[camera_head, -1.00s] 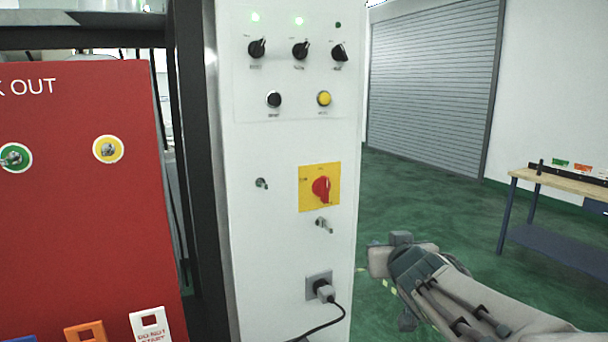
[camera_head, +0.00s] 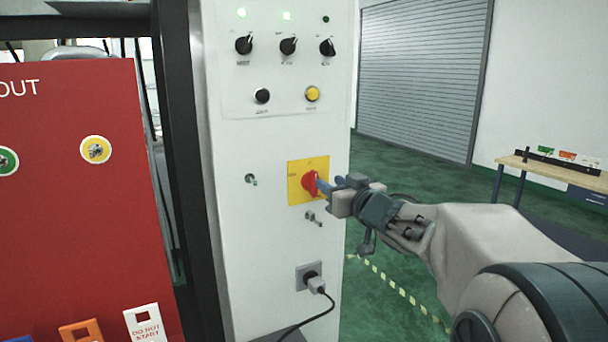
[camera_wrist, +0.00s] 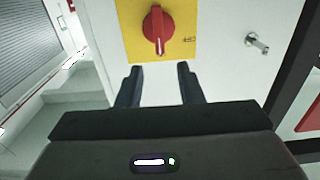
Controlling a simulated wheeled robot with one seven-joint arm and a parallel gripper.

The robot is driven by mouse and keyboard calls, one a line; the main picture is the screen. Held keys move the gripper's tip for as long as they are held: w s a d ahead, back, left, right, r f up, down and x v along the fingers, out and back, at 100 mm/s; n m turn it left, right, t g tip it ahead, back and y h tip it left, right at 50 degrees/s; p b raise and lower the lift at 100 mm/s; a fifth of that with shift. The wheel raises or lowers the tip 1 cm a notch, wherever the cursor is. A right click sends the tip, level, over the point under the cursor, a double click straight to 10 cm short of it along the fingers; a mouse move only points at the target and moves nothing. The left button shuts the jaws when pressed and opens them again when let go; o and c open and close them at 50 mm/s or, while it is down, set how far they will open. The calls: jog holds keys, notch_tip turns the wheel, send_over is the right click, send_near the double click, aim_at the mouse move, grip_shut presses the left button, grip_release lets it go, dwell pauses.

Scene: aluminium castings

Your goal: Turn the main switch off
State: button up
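The main switch is a red rotary knob (camera_head: 309,183) on a yellow plate (camera_head: 295,168), on the white cabinet front (camera_head: 240,150). In the wrist view the knob (camera_wrist: 157,30) shows ahead, with its white mark pointing toward my gripper. My gripper (camera_head: 331,185) is at the cabinet, just right of the knob in the head view. In the wrist view my gripper (camera_wrist: 158,75) has two dark fingers apart with nothing between them. The fingertips sit short of the knob, one to each side of its line. Contact is not visible.
A small keyed lock (camera_head: 313,218) sits below the yellow plate, and a plugged-in cable (camera_head: 313,281) is lower. Selector knobs (camera_head: 288,45) and two push buttons are above. A red lockout board (camera_head: 70,200) stands left. Open floor and a workbench (camera_head: 560,171) are right.

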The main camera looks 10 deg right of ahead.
aim_at(316, 174)
jog(key=x, duration=0.6)
jog(key=shift+w+a+p, duration=0.1)
jog(key=shift+w+p, duration=0.15)
jog(key=shift+p, duration=0.1)
grip_shut()
